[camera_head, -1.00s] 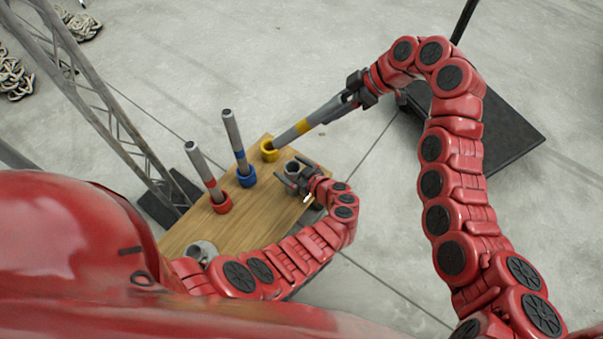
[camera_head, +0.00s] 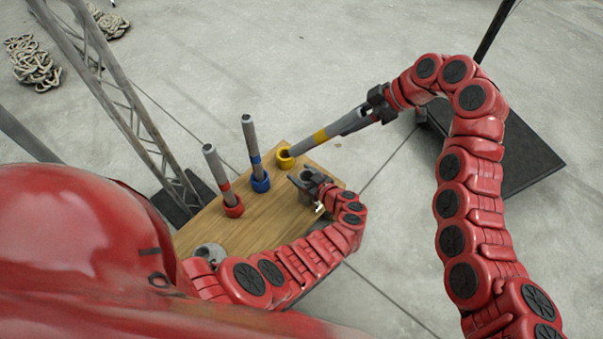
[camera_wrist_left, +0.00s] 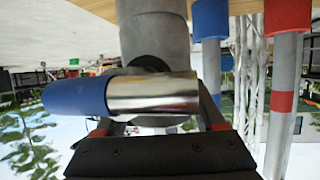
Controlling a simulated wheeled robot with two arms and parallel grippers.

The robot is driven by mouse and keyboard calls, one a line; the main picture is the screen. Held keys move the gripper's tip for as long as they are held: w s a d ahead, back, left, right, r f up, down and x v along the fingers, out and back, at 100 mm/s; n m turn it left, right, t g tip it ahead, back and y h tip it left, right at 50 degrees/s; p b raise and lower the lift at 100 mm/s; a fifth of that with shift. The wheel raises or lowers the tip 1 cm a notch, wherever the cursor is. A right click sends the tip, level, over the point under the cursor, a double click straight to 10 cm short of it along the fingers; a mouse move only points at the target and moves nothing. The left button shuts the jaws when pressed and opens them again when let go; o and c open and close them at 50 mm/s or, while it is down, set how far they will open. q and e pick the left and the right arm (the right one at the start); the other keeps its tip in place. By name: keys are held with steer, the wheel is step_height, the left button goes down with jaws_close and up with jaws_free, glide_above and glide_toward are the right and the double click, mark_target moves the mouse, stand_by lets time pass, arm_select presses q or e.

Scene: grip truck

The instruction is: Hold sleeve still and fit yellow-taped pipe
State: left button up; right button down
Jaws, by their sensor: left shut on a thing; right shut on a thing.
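The yellow-taped pipe (camera_head: 320,136) is grey and slants down to the left. My right gripper (camera_head: 366,116) is shut on its upper end. The pipe's lower end is at the yellow collar (camera_head: 284,161) on the board; how far it is inside cannot be told.
A red-banded pipe (camera_head: 216,165) and a blue-banded pipe (camera_head: 251,138) stand in red and blue collars on the wooden board (camera_head: 255,222). A grey ring fitting (camera_head: 210,253) lies at its near left. A lattice mast (camera_head: 125,100) stands left, a dark plate (camera_head: 515,160) right.

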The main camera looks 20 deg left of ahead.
mark_target(327, 128)
arm_select(q)
jaws_close()
arm_select(e)
steer(key=shift+s+a+f, duration=0.1)
steer(key=shift+a+f, duration=0.05)
steer(key=shift+a, duration=0.15)
steer(key=a+h, duration=0.1)
steer(key=a+f+n+h, duration=0.1)
steer(key=a, duration=0.1)
steer(key=a+f+h, duration=0.1)
steer(key=shift+s+a+n+h, duration=0.25)
steer(key=shift+s+n+h, duration=0.15)
steer(key=a+r+h, duration=0.1)
steer(key=a+h, duration=0.1)
steer(key=a+r+n+t+h, duration=0.1)
steer(key=a+r+h, duration=0.1)
steer(key=shift+s+a+r, duration=0.15)
steer(key=shift+a+r, duration=0.05)
steer(key=shift+r, duration=0.1)
